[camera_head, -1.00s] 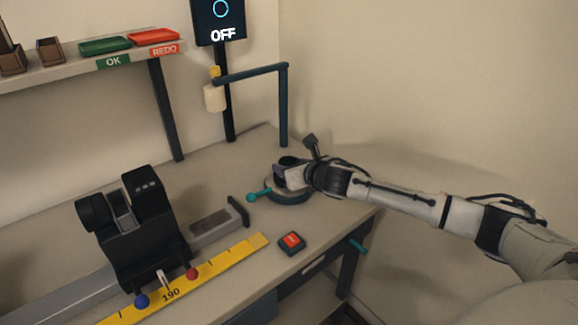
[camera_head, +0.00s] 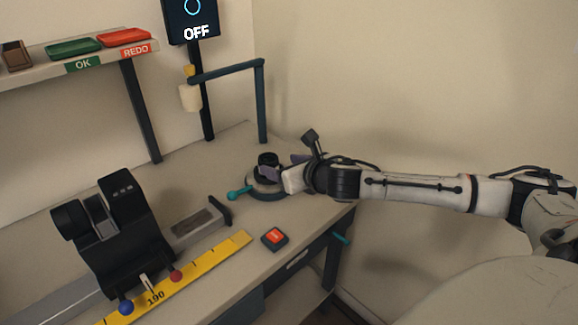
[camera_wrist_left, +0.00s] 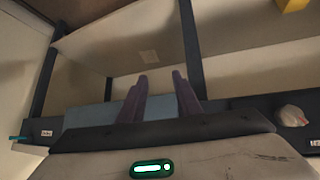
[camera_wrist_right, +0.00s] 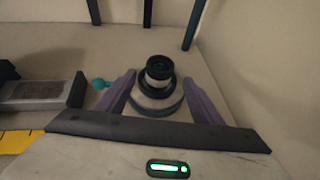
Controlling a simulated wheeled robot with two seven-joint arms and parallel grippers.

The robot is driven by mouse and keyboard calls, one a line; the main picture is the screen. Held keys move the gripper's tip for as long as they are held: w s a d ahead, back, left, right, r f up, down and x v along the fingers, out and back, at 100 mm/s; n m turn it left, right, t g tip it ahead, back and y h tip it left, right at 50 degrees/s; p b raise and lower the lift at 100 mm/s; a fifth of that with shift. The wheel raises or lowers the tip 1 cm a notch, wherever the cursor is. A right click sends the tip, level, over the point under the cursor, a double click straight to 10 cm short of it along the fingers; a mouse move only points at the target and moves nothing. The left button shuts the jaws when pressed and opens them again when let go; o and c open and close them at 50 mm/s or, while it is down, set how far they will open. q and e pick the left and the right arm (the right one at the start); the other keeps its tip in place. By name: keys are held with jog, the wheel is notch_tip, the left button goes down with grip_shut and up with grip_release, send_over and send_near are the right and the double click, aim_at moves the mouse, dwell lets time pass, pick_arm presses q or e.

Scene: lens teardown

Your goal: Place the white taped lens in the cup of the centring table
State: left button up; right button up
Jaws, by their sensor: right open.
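The lens (camera_wrist_right: 158,70), black on top with a white band around it, stands upright on the centring table (camera_wrist_right: 157,103), seemingly in its cup. In the head view the lens (camera_head: 267,160) shows as a dark top above the round table (camera_head: 266,193); its lower part is partly hidden by a finger. My right gripper (camera_wrist_right: 160,80) is open, one finger on each side of the table's near part, with the lens beyond the tips. It holds nothing. My left gripper (camera_wrist_left: 160,76) shows only in its wrist view, its fingers apart and nothing between them.
A teal-knobbed lever (camera_head: 237,194) sticks out left of the table. A bent post arm (camera_head: 262,105) with a hanging white cylinder (camera_head: 190,97) stands behind. A black device (camera_head: 122,235), yellow ruler (camera_head: 200,270) and red-topped box (camera_head: 274,236) are to the left and front.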

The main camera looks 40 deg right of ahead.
jog(key=v, duration=0.3)
jog(key=shift+s+r, duration=0.1)
jog(key=shift+s, duration=0.1)
dwell(1.2)
